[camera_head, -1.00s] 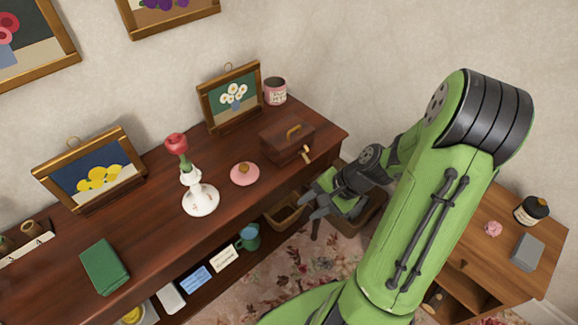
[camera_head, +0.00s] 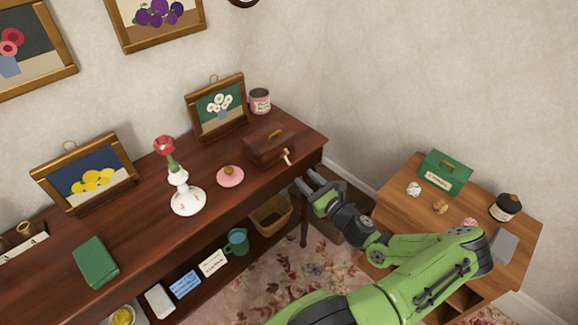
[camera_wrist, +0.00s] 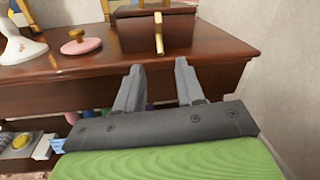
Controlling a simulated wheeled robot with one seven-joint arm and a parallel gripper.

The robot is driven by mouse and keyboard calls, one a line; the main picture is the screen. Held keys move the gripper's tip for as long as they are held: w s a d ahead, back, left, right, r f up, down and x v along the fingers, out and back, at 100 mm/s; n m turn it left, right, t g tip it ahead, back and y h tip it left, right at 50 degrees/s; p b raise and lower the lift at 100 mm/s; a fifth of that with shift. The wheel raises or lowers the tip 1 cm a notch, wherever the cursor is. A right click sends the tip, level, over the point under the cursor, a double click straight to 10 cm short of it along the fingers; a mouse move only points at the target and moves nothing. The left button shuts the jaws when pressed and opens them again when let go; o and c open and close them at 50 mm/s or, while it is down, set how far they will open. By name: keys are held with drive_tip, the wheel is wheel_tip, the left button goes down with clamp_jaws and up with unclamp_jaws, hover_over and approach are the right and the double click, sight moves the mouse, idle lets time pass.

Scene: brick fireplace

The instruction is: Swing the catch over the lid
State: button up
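A small dark brown wooden box (camera_head: 267,149) with a brass handle on its lid stands at the right end of the mantel-like table. A brass catch (camera_head: 287,157) sits on the box's front; in the wrist view the catch (camera_wrist: 158,34) stands upright at the middle of the box front (camera_wrist: 133,33), its top end near the lid edge. Whether it overlaps the lid I cannot tell. My gripper (camera_head: 303,184) is in front of and below the table edge, apart from the box. In the wrist view its two fingers (camera_wrist: 158,78) are spread and empty, pointing toward the box.
A pink lidded dish (camera_head: 231,177), a white vase with a red flower (camera_head: 187,200) and a framed daisy picture (camera_head: 217,107) stand on the dark table (camera_head: 140,222). A pink mug (camera_head: 260,101) is behind the box. A wooden side table (camera_head: 400,200) stands right.

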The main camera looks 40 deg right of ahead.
sight(289, 163)
drive_tip(key=w, duration=0.5)
drive_tip(key=w+b, duration=0.1)
drive_tip(key=w, duration=0.2)
drive_tip(key=shift+w+d, duration=0.35)
drive_tip(key=shift+d, duration=0.05)
clamp_jaws()
